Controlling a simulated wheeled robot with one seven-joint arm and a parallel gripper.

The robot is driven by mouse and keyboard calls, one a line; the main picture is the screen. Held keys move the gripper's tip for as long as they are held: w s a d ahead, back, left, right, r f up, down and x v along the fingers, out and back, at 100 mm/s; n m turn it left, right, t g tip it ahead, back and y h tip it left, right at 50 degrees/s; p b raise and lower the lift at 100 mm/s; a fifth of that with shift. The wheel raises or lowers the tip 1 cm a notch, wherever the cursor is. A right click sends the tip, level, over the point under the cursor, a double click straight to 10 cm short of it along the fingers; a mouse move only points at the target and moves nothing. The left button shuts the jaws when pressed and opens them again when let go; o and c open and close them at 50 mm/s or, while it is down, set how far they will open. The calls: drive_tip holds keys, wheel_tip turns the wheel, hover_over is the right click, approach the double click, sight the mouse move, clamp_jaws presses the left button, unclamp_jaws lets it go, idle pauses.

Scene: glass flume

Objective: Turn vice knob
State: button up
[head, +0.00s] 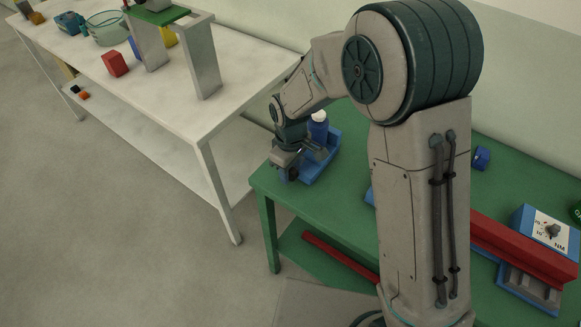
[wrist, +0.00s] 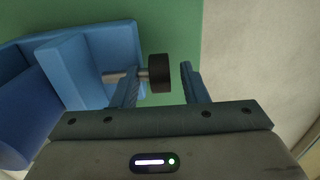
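The blue vice (head: 325,160) sits at the near left corner of the green table, partly hidden by my arm. In the wrist view the vice (wrist: 75,65) fills the left side. Its black knob (wrist: 160,72) sticks out to the right on a grey shaft. My gripper (wrist: 163,80) is open, with one blue finger on each side of the knob in this view. A gap shows between the knob and the right finger; contact on the left is unclear. In the head view my gripper (head: 290,165) is over the table corner beside the vice.
A white table (head: 165,100) at the left holds a red block (head: 115,63) and a grey stand (head: 202,65). Open floor lies in front.

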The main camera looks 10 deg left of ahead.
drive_tip(key=shift+f, duration=0.1)
clamp_jaws()
drive_tip(key=shift+f+b, duration=0.1)
drive_tip(key=shift+b, duration=0.4)
drive_tip(key=y+b, duration=0.2)
drive_tip(key=b, duration=0.1)
drive_tip(key=t+b, duration=0.1)
drive_tip(key=b, duration=0.1)
drive_tip(key=shift+d+f+y, duration=0.25)
drive_tip(key=shift+d+y, duration=0.05)
drive_tip(key=shift+y, duration=0.1)
drive_tip(key=y+b, duration=0.1)
drive_tip(key=b, duration=0.3)
drive_tip(key=t+y+b, duration=0.1)
drive_tip(key=y+b, duration=0.1)
drive_tip(key=b, duration=0.2)
drive_tip(key=shift+s+d+f+b, duration=0.1)
drive_tip(key=shift+d+f+b, duration=0.1)
drive_tip(key=shift+b, duration=0.2)
drive_tip(key=y+b, duration=0.1)
drive_tip(key=b, duration=0.4)
drive_tip(key=t+y+b, duration=0.1)
drive_tip(key=b, duration=0.5)
drive_tip(key=t+y+b, duration=0.1)
drive_tip(key=b, duration=0.5)
drive_tip(key=shift+s+d+f+y, duration=0.15)
drive_tip(key=shift+f+y, duration=0.1)
drive_tip(key=shift+y, duration=0.15)
drive_tip(key=b, duration=0.3)
drive_tip(key=shift+y, duration=0.3)
